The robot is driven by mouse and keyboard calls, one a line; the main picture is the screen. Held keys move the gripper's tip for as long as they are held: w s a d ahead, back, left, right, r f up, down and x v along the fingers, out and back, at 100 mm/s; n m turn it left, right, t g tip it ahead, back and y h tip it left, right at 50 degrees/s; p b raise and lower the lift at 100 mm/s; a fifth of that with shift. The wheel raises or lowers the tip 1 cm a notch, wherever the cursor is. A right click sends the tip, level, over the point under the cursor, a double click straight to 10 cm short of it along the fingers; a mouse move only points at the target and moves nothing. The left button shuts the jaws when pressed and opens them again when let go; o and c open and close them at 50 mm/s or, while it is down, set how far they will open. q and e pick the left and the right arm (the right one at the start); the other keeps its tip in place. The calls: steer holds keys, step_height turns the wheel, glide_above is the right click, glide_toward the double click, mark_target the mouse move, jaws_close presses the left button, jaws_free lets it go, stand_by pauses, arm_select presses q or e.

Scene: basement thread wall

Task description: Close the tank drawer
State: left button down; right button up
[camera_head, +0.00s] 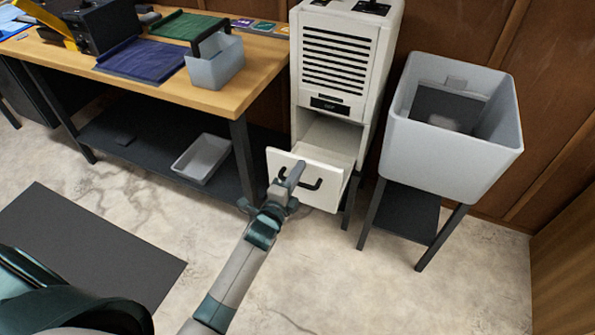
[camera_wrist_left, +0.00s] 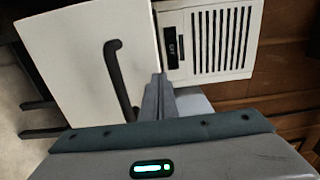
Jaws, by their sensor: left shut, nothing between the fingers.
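The tank drawer (camera_head: 328,173) is the white lower part of a tall white machine (camera_head: 338,62) and stands pulled out, with an open gap above it. Its front carries a black handle (camera_head: 314,185). My left gripper (camera_head: 292,178) is shut and empty, with its fingertips in front of the drawer front beside the handle. In the left wrist view the drawer front (camera_wrist_left: 75,55) and handle (camera_wrist_left: 118,80) lie left of the shut fingertips (camera_wrist_left: 158,82). I cannot tell if the fingertips touch the front. My right gripper is out of view.
A wooden workbench (camera_head: 245,88) with a grey caddy (camera_head: 215,68) stands to the left, with a grey tray (camera_head: 192,172) on its lower shelf. A grey utility sink (camera_head: 440,155) on dark legs stands close on the right. The floor in front is clear apart from a dark mat (camera_head: 85,245).

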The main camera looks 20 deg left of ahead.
arm_select(q)
steer(key=shift+w, duration=0.1)
